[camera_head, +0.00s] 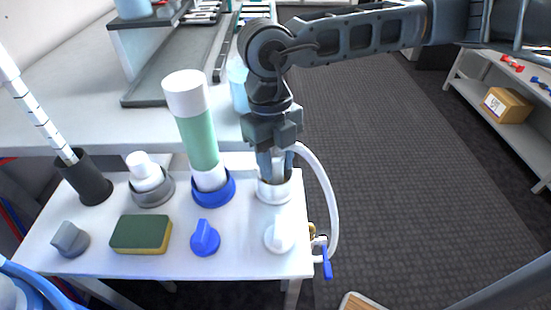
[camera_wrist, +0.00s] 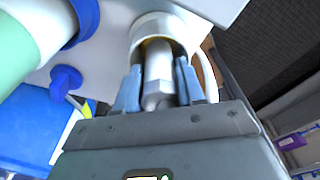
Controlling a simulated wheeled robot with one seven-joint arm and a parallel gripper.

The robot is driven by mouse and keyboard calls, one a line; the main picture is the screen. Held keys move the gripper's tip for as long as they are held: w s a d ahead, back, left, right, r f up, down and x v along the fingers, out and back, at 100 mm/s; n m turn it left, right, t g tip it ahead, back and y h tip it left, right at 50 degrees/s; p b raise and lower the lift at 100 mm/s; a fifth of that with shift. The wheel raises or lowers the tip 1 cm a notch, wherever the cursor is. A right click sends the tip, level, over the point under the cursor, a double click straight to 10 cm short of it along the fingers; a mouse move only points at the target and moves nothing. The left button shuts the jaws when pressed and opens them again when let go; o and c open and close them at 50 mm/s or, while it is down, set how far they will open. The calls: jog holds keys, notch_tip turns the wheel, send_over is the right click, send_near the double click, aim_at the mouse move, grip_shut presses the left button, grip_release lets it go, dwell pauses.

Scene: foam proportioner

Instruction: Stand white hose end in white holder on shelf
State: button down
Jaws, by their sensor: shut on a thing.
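My gripper (camera_head: 274,165) points down over the right end of the white shelf (camera_head: 98,249). Its fingers are shut on the white hose end (camera_wrist: 157,75), which shows between them in the wrist view. The white holder (camera_head: 274,190) is a ring-shaped cup on the shelf, directly below the fingers; its rim also shows in the wrist view (camera_wrist: 152,22). The hose end's tip reaches into the holder's opening. How deep it sits is hidden by the fingers and the cup wall. The white hose (camera_head: 326,190) curves from behind the gripper down the shelf's right side.
Left of the white holder stand a blue holder (camera_head: 213,190) with a green-and-white tube, a grey holder (camera_head: 152,191) with a white bottle, and a black cup (camera_head: 88,182) with a rod. A sponge (camera_head: 141,234) and knobs sit in front. A blue-handled valve (camera_head: 326,262) hangs at right.

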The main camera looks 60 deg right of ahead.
jog(key=shift+f, duration=0.1)
jog(key=c, duration=1)
grip_release()
jog(key=shift+o, duration=0.2)
jog(key=shift+w+d+r+p, duration=0.15)
jog(key=shift+r+p, duration=0.65)
jog(key=shift+r, duration=1.05)
jog(key=shift+w+r+p, duration=0.3)
jog(key=shift+r+p, duration=0.45)
jog(key=shift+r, duration=1.05)
jog(key=shift+w+d+r+p, duration=0.15)
jog(key=shift+r+p, duration=0.65)
jog(key=shift+r, duration=1.05)
jog(key=shift+a, duration=0.1)
